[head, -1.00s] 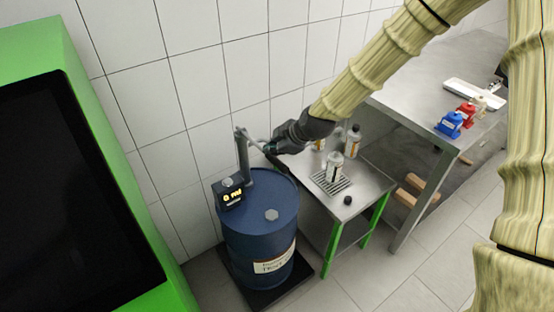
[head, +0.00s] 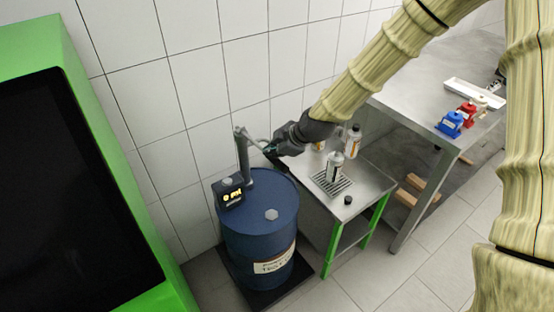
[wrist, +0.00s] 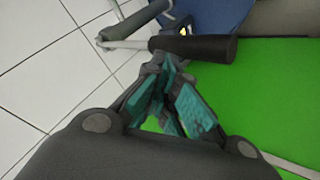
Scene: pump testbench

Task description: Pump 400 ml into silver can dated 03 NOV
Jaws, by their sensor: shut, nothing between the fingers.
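A blue drum (head: 258,230) carries a hand pump (head: 243,155) with a small lit display (head: 232,196), whose digits are too small to read surely. My gripper (head: 270,148) is shut and empty beside the pump's lever. In the wrist view my closed fingers (wrist: 166,72) are just below the lever's black grip (wrist: 195,48); whether they touch it I cannot tell. A silver can (head: 335,168) stands upright on the side table's grate (head: 330,184). Another silver can (head: 353,141) stands behind it, and a third (head: 319,146) is partly hidden by my gripper. The dates are not legible.
A black cap (head: 348,200) lies on the small steel table (head: 372,185) near its front edge. A large green cabinet (head: 50,45) stands left. A steel bench (head: 420,85) at right holds blue (head: 450,123) and red (head: 466,113) items. White tiled wall is close behind the pump.

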